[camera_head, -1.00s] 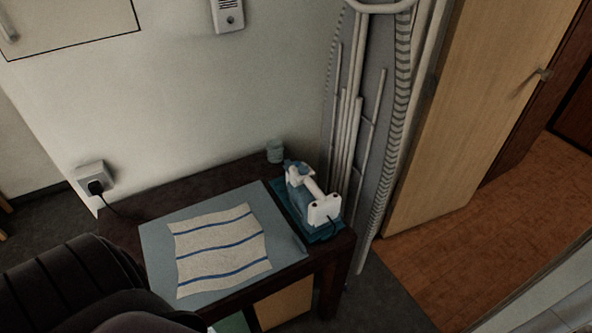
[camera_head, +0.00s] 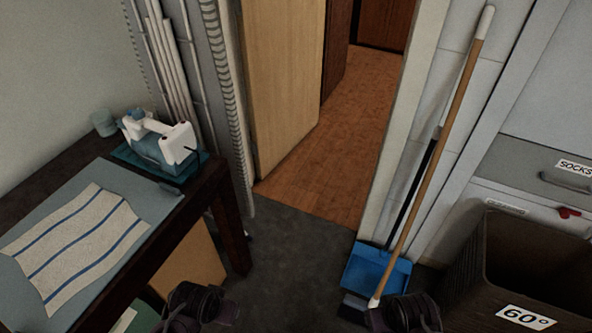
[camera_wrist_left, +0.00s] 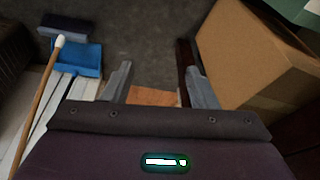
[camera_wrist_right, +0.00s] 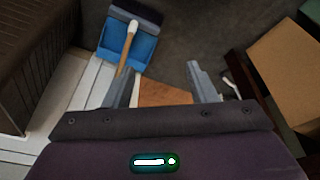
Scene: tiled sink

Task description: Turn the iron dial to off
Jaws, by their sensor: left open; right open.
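A white and teal iron (camera_head: 160,140) stands on a teal rest at the right end of a dark table (camera_head: 205,190) in the head view. Its dial is too small to make out. My left gripper (camera_wrist_left: 152,85) is open and empty in its wrist view, with bare floor between its fingers. My right gripper (camera_wrist_right: 160,85) is also open and empty in its wrist view. In the head view only parts of my arms show at the bottom edge, below and to the right of the iron, well apart from it.
A striped cloth (camera_head: 80,245) lies on a blue-grey mat (camera_head: 165,203) on the table. A cardboard box (camera_wrist_left: 255,60) is under the table. A broom (camera_head: 440,140) and blue dustpan (camera_head: 375,272) lean by the doorway. A brown basket (camera_head: 510,262) stands at right. Dark floor between is clear.

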